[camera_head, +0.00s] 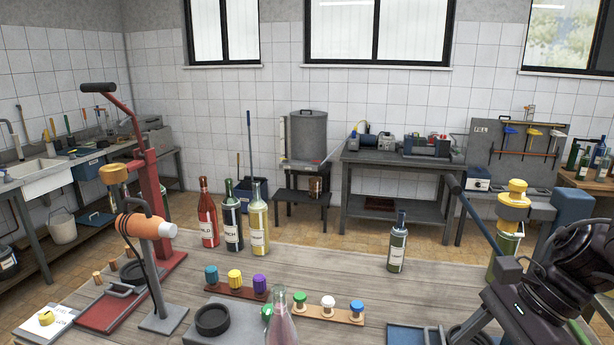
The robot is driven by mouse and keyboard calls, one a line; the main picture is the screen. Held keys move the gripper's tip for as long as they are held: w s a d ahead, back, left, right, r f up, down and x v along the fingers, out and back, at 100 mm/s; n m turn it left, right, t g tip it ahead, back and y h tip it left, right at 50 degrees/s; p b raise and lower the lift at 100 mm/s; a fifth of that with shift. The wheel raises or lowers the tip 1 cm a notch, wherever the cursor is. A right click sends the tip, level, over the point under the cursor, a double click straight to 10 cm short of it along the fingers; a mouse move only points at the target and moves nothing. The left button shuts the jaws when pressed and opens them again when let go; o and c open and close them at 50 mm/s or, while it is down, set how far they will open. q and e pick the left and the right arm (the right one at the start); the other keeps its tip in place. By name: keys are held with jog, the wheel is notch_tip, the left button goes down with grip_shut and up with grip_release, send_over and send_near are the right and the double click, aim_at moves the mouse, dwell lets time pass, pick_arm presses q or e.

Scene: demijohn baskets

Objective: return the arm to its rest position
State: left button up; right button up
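My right arm (540,300) is black and comes in at the lower right, over the right end of the wooden table (340,262). Its end runs down towards the bottom edge of the picture. I cannot make out its gripper fingers there, or whether they hold anything. My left arm and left gripper do not show.
Three bottles, red (208,222), dark (232,225) and yellow (257,225), stand at the table's back edge. A small dark bottle (397,250) stands alone right of centre. A yellow-topped device (512,205) is beside my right arm. A blue tray (402,335) lies at the front.

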jog(key=w+a+f+m+t+h, duration=0.1)
jog(key=w+f+m+t, duration=0.2)
jog(key=f+m+t, duration=0.75)
jog(key=w+a+f+m+t+h, duration=0.1)
jog(key=w+f+m, duration=0.25)
jog(key=m, duration=1.45)
jog(key=s+a+f+m+g+h, duration=0.15)
jog(key=s+f+m+g, duration=0.25)
jog(key=s+f+m, duration=0.55)
jog(key=s+a+f+m+g+h, duration=0.15)
jog(key=s+m+g, duration=0.4)
jog(key=m, duration=0.95)
notch_tip(320, 180, down, 39)
jog(key=s+b, duration=0.3)
jog(key=b, duration=0.6)
jog(key=s+d+f+b, duration=0.2)
jog(key=s+f+b, duration=0.1)
jog(key=s+f, duration=0.6)
jog(key=s+d+f+g+b, duration=0.1)
jog(key=s+f+b, duration=0.3)
jog(key=s+f, duration=0.5)
notch_tip(320, 180, down, 6)
jog(key=shift+s+d+r+g+h, duration=0.1)
jog(key=shift+s+d+g+h, duration=0.2)
jog(key=shift+s+d+h, duration=0.15)
